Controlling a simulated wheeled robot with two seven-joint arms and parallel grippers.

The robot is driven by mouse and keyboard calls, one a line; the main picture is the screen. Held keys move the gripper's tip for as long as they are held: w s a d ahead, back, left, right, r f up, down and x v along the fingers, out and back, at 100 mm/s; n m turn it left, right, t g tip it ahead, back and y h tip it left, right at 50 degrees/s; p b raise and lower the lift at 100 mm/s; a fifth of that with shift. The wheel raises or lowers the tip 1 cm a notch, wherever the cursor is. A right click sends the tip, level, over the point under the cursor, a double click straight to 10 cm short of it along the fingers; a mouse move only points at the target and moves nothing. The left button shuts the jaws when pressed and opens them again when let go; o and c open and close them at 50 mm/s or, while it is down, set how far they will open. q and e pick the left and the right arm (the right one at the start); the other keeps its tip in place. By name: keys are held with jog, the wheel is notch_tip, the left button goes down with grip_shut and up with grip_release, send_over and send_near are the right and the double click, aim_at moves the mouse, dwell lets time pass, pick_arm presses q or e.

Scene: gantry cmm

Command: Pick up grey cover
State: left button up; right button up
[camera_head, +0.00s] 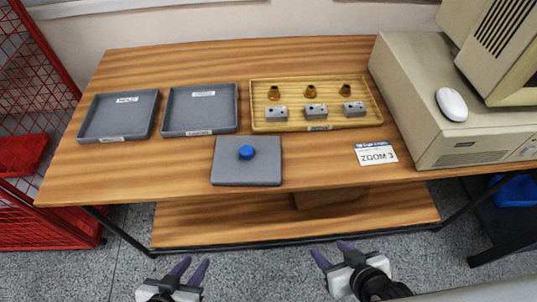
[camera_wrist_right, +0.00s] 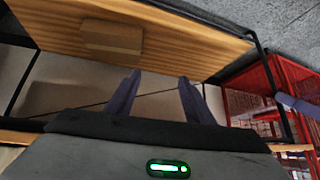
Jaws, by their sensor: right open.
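The grey cover (camera_head: 230,174) is a flat square plate with a round blue knob (camera_head: 246,152) on top. My left gripper (camera_head: 190,266) is open and empty in front of the table, below and left of the cover. My right gripper (camera_head: 333,253) is open and empty in front of the table, below and right of the cover. Its open fingers also show in the right wrist view (camera_wrist_right: 160,90). The cover does not show in the right wrist view.
Two grey trays (camera_head: 119,135) (camera_head: 200,128) and a yellow tray (camera_head: 262,126) with brass parts and metal blocks stand behind the cover. A "ZOOM 3" card (camera_head: 376,154) lies right. A beige computer (camera_head: 420,90) with a mouse fills the right end. Red mesh (camera_head: 50,90) stands left.

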notch_tip(320, 180, up, 6)
jog(key=d+g+h, duration=0.1)
jog(key=d+g, duration=0.1)
jog(key=n+t+y, duration=0.4)
jog(key=n+y, duration=0.3)
jog(key=y, duration=0.1)
send_near(247, 151)
jog(key=x, duration=0.4)
jog(key=shift+w+r+b, duration=0.15)
jog(key=shift+w+b, duration=0.2)
jog(key=shift+w, duration=0.15)
jog(key=shift+s+f+x, duration=0.15)
jog(key=shift+x, duration=1.35)
jog(key=shift+s+f+x, duration=0.15)
jog(key=shift+x, duration=1.3)
jog(key=shift+a, duration=0.1)
jog(key=c, duration=1.2)
